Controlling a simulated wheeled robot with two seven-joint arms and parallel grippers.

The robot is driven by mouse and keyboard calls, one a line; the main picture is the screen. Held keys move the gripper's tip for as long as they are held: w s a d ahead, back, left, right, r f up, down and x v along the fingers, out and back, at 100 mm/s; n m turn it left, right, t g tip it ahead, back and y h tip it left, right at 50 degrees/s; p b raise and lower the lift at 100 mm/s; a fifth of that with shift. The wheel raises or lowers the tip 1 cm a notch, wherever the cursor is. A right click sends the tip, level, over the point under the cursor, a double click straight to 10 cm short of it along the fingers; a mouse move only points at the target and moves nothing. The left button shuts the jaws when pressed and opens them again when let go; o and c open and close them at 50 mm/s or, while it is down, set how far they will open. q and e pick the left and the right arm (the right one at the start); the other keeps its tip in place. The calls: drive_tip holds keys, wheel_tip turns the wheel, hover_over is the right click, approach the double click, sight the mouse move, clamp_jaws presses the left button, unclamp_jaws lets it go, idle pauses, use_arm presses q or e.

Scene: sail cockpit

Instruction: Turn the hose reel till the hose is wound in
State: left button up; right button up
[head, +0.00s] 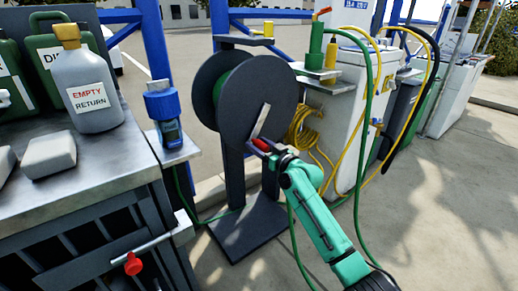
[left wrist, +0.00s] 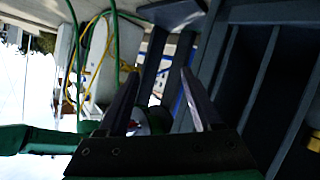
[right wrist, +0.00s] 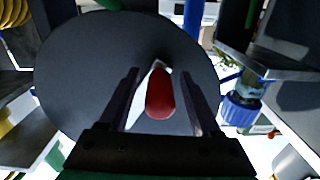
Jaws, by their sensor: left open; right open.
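The hose reel (head: 258,92) has two dark grey discs on a dark stand, with some green hose (head: 217,88) between the discs. A metal crank arm on the near disc ends in a red handle (head: 260,146). My right gripper (head: 266,150) is at the handle. In the right wrist view the red handle (right wrist: 160,94) lies between the two open fingers, with the reel disc (right wrist: 90,70) behind. I cannot tell whether the fingers touch it. My left gripper (left wrist: 160,95) is open in the left wrist view, with nothing clearly between its fingers, and is not seen in the head view.
A metal bench (head: 90,160) with a grey bottle (head: 88,90) stands at left. A second red knob (head: 133,264) is on its front bar. A white dispenser (head: 345,110) with green and yellow hoses is at right. Paved floor (head: 440,220) lies free at the right.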

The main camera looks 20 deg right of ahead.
clamp_jaws()
idle(1.4)
